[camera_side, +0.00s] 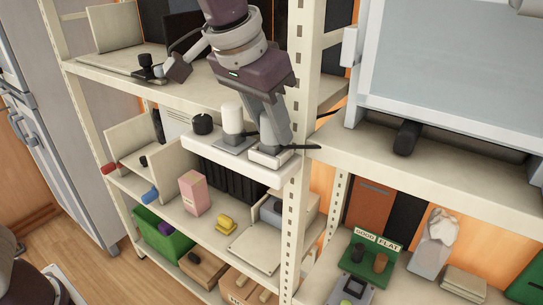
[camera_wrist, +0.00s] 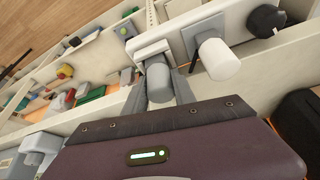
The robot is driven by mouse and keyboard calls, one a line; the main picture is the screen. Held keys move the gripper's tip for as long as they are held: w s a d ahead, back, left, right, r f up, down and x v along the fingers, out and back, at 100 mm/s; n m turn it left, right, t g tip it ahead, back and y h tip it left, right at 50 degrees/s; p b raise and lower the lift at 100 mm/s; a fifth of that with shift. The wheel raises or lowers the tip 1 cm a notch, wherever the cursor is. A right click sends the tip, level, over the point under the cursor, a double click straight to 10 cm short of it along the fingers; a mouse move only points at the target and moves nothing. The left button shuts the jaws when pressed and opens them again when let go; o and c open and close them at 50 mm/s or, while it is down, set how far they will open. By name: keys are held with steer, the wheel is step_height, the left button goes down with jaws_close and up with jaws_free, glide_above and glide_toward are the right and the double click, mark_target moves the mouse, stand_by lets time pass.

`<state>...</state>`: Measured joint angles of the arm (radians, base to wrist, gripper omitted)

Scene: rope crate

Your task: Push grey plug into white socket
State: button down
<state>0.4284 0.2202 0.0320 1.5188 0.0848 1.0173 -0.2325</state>
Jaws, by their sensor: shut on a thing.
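My gripper (camera_wrist: 166,86) is shut on the grey plug (camera_wrist: 158,78), a short grey cylinder between its two fingers in the wrist view. In the side view my gripper (camera_side: 268,143) points down at the right end of the white shelf, over the white socket (camera_side: 268,158), a low pale block. The socket (camera_wrist: 150,50) also shows in the wrist view, just beyond the plug's end. The plug's end is at or very close to the socket face; I cannot tell how deep it sits. The fingers hide most of the plug in the side view.
Left of the socket, a white cylinder (camera_side: 232,117) stands on a grey base (camera_side: 235,144), close to my gripper. A black knob (camera_side: 202,123) is further left. A cream upright post (camera_side: 298,120) stands close on the right. A dark cable-like piece (camera_side: 304,147) extends right from the socket.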

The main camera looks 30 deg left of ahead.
mark_target(263, 116)
steer(key=shift+f, duration=0.45)
stand_by(0.5)
steer(key=c, duration=0.9)
jaws_free()
steer(key=shift+c, duration=0.2)
steer(key=v, duration=0.7)
steer(key=shift+s+a+r, duration=0.1)
steer(key=shift+s+a, duration=0.05)
steer(key=shift+a, duration=0.05)
steer(key=s+a+f+n, duration=0.1)
steer(key=s+a+f, duration=0.1)
steer(key=s+a, duration=0.85)
steer(key=s+a+f+n+t, duration=0.1)
steer(key=s+a+f, duration=0.2)
steer(key=s+f, duration=0.5)
steer(key=s, duration=0.2)
steer(key=shift+s+a+f+y, duration=0.2)
steer(key=shift+s+a+y, duration=0.05)
steer(key=shift+s+y, duration=0.15)
